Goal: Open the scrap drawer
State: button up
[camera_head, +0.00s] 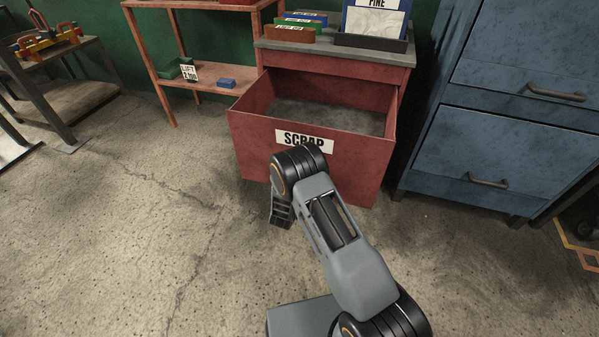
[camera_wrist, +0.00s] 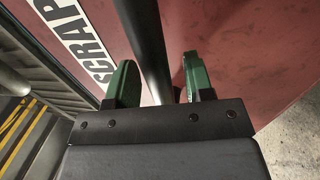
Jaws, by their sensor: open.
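The red scrap drawer (camera_head: 258,150) stands pulled well out of its cabinet (camera_head: 335,60), and its inside looks empty. Its front carries a white "SCRAP" label (camera_head: 318,145), partly covered by my arm. In the wrist view the label (camera_wrist: 72,38) lies at the upper left of the red drawer front (camera_wrist: 235,50). A dark bar handle (camera_wrist: 148,40) runs down that front. My gripper (camera_wrist: 160,82) is open, with one green fingertip on each side of the bar. I cannot tell whether either finger touches it. In the head view my arm hides the handle.
A blue cabinet (camera_head: 500,150) with handles stands close to the right of the drawer. An orange shelf (camera_head: 200,88) with small boxes is behind on the left. A workbench (camera_head: 60,90) stands farther left. The concrete floor (camera_head: 130,230) at front left is clear.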

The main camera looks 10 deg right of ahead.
jog(key=p+v, duration=0.2)
jog(key=v, duration=1.1)
jog(key=shift+s+a, duration=0.2)
jog(key=shift+s, duration=0.1)
jog(key=w+r+m+g+y+p, duration=0.4)
jog(key=r+p, duration=0.4)
jog(key=r, duration=0.7)
jog(key=w+r+m+g+y+p, duration=0.25)
jog(key=r+y+p, duration=0.4)
jog(key=r, duration=0.85)
jog(key=s+d+r+m+g+y+p, duration=0.1)
jog(key=s+r+p, duration=0.3)
jog(key=r, duration=0.3)
jog(key=s+d+r+m+g+p, duration=0.1)
jog(key=s+r+g+p, duration=0.1)
jog(key=s+r+p, duration=0.3)
jog(key=s+d+r+m+g+h+p, duration=0.1)
jog(key=s+d+r+g+p, duration=0.1)
jog(key=s+r, duration=0.3)
jog(key=s+d+r+m+g+p, duration=0.2)
jog(key=s+d+r, duration=0.3)
jog(key=s, duration=0.5)
jog(key=shift+s+d+r+h+p, duration=0.15)
jog(key=shift+s+r+h+p, duration=0.2)
jog(key=shift+r, duration=0.4)
